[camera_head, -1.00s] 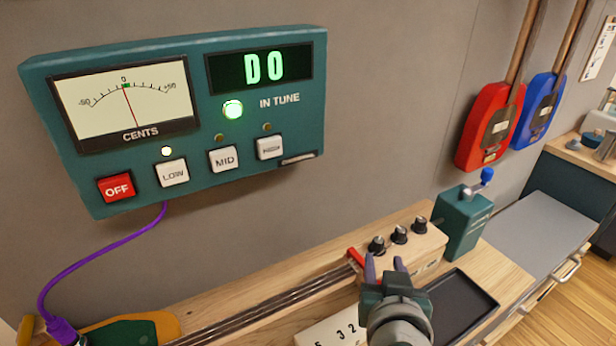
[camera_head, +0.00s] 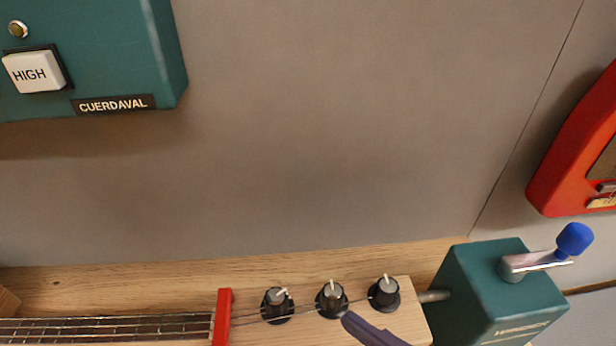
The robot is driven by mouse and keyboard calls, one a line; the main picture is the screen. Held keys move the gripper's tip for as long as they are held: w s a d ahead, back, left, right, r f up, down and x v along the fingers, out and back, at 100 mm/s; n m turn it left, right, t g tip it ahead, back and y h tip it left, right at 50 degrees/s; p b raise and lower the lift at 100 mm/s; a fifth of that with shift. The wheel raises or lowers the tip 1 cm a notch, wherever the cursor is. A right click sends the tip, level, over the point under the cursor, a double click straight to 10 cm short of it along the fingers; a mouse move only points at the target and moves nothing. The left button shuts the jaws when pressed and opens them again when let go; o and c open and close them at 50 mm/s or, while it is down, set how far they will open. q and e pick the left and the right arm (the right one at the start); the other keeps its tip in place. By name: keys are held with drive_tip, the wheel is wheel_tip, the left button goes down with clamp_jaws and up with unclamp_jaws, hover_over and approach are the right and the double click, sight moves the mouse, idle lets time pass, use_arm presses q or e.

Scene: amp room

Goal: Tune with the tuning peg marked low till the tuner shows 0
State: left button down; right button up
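Three black tuning pegs stand in a row on the light wood headstock: the left peg (camera_head: 277,305), the middle peg (camera_head: 332,300) and the right peg (camera_head: 385,293). Each has a pale pointer on top. No low mark is readable. A purple finger of my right gripper (camera_head: 372,330) enters from the bottom edge, its tip beside or over the lower right of the middle peg. I cannot tell if it touches; the rest of this gripper is out of view. The teal tuner (camera_head: 130,50) shows only its lower right corner; its dial is out of frame. My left gripper is not in view.
A red nut (camera_head: 223,318) and metal strings (camera_head: 110,328) lie left of the pegs. A teal box (camera_head: 500,295) with a blue-knobbed crank (camera_head: 574,240) stands close on the right. A red case (camera_head: 585,150) hangs on the wall. The wall above the pegs is clear.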

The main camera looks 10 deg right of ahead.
sight(277, 299)
drive_tip(key=x, duration=0.5)
drive_tip(key=b+x, duration=0.1)
drive_tip(key=x, duration=0.4)
drive_tip(key=shift+s+a+r, duration=0.2)
drive_tip(key=shift+a, duration=0.1)
clamp_jaws()
